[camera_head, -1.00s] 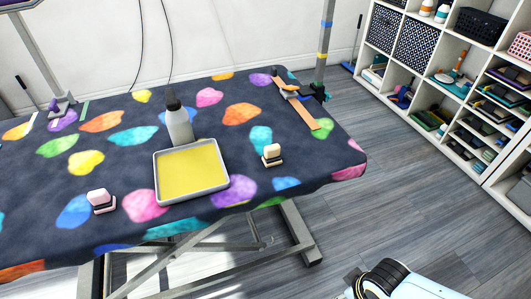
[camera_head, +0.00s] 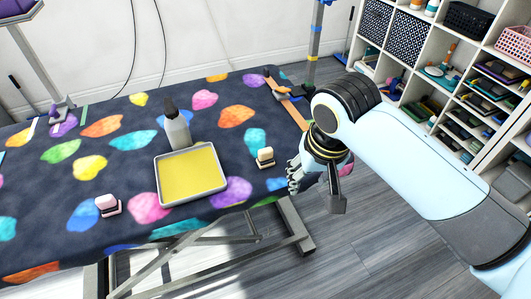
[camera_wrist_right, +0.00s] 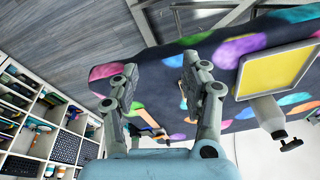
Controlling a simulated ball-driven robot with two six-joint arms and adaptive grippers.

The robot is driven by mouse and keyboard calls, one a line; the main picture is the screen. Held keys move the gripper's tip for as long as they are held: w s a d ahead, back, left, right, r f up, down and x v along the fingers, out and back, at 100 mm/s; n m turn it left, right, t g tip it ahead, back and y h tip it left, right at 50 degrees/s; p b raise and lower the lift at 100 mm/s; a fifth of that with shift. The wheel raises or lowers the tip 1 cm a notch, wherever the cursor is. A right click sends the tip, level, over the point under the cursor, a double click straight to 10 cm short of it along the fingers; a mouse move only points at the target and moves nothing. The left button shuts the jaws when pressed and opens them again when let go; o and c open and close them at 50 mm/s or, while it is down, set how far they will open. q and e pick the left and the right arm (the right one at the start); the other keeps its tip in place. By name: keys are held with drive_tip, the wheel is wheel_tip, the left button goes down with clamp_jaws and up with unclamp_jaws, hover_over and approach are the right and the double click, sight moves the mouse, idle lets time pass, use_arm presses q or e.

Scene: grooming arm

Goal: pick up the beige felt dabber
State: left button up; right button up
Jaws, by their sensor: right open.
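The beige felt dabber (camera_head: 265,157) is a small cream block with a dark band, standing on the patterned table just right of the yellow tray in the head view. A second, pinkish dabber (camera_head: 108,205) stands near the table's front edge, left of the tray. My right gripper (camera_head: 316,188) is open and empty, to the right of the beige dabber and apart from it, by the table's right edge. In the right wrist view its two fingers (camera_wrist_right: 160,72) are spread. My left gripper is not in view.
The shallow tray with a yellow surface (camera_head: 157,168) lies between the dabbers. A grey bottle with a dark top (camera_head: 178,133) stands behind it. A tan strip (camera_head: 294,112) lies at the table's far right. White shelves (camera_head: 460,62) stand at the right.

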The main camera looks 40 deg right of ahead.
sight(266, 150)
drive_tip(key=w+m, duration=0.4)
drive_tip(key=w, duration=0.1)
drive_tip(key=w+d+r+m+g, duration=0.1)
drive_tip(key=w+m, duration=0.4)
drive_tip(key=w, duration=0.1)
drive_tip(key=w+d+r+m+g, duration=0.1)
drive_tip(key=w+m, duration=0.4)
drive_tip(key=shift+w+d+y, duration=0.15)
drive_tip(key=shift+y, duration=0.15)
drive_tip(key=shift+w+m, duration=0.2)
drive_tip(key=shift+m, duration=0.1)
wheel_tip(266, 150, down, 5)
drive_tip(key=shift+r, duration=0.1)
drive_tip(key=f, duration=0.2)
drive_tip(key=f+b, duration=0.1)
drive_tip(key=f, duration=0.2)
drive_tip(key=shift+w+a+f, duration=0.25)
drive_tip(key=shift+f, duration=0.15)
drive_tip(key=shift+c, duration=0.4)
clamp_jaws()
